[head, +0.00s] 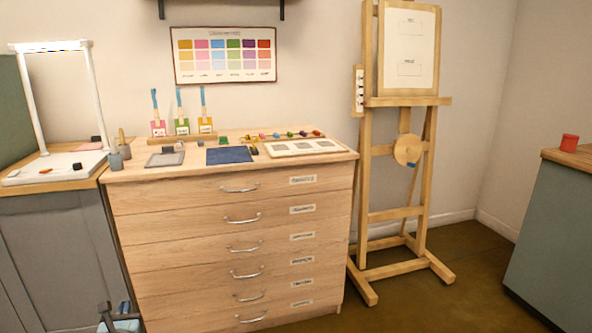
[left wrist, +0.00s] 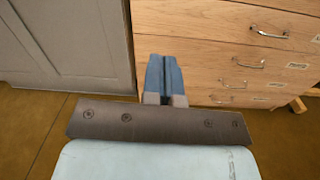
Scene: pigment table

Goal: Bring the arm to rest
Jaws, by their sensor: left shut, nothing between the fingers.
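My left gripper (head: 124,306) shows at the bottom left edge of the head view, low in front of the drawer cabinet (head: 232,243). In the left wrist view its blue fingers (left wrist: 162,75) are together, with nothing between them. They point toward the cabinet front, and a gap to the drawers cannot be measured from here. My right gripper is in neither view.
The cabinet top holds three brush stands (head: 182,127), a dark blue mat (head: 229,155), a white palette tray (head: 304,147) and several small coloured pieces. A wooden easel (head: 399,215) stands to the right. Brown floor (head: 470,275) is open between the easel and a green cabinet (head: 556,230).

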